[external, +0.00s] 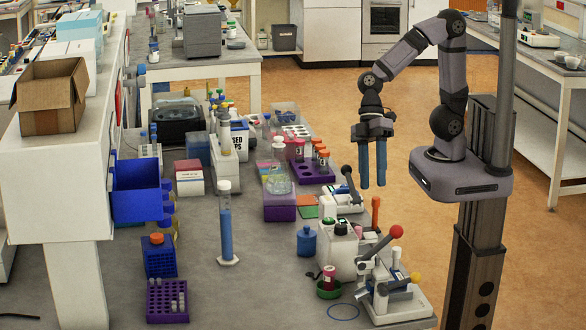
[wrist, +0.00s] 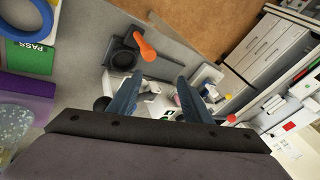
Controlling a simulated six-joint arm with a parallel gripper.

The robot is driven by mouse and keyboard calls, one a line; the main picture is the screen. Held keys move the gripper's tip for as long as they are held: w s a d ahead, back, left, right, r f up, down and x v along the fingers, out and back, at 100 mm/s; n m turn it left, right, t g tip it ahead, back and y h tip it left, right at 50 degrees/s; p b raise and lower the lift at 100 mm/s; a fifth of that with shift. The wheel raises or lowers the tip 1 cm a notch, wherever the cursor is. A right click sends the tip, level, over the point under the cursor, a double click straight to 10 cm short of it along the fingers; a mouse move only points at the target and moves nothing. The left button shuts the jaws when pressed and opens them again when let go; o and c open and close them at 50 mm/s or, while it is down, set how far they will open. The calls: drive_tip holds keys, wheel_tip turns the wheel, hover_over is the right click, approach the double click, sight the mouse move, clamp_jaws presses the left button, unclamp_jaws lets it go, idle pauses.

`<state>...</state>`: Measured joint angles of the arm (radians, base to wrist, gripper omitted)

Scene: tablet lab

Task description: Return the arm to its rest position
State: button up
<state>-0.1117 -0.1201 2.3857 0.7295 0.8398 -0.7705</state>
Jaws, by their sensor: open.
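My gripper (external: 373,183) is open and empty, with its blue fingers pointing down. In the external view it hangs in the air, above and behind the small presses near the bench's right edge. My arm is bent, with the elbow high, and rises from its base on the right. In the wrist view the two blue fingers (wrist: 156,102) are spread apart with nothing between them.
A press with a red-knobbed lever (external: 395,285) and a second press (external: 342,198) stand on the grey bench below. A blue liquid cylinder (external: 225,225), purple racks (external: 167,302) and a blue bin (external: 137,190) are left. Open floor lies behind the arm.

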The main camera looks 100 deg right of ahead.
drive_tip(key=s+d+f+m+h+b, duration=0.1)
drive_tip(key=s+d+f+m+h, duration=0.1)
drive_tip(key=d+f, duration=0.3)
drive_tip(key=s+d+f+m+g+h+b, duration=0.1)
drive_tip(key=s+d+f+m+h+b, duration=0.1)
drive_tip(key=d+f, duration=0.4)
drive_tip(key=s+d+h, duration=0.1)
drive_tip(key=d+h, duration=0.1)
drive_tip(key=d, duration=0.2)
drive_tip(key=shift+s+d, duration=0.35)
drive_tip(key=shift+s, duration=0.05)
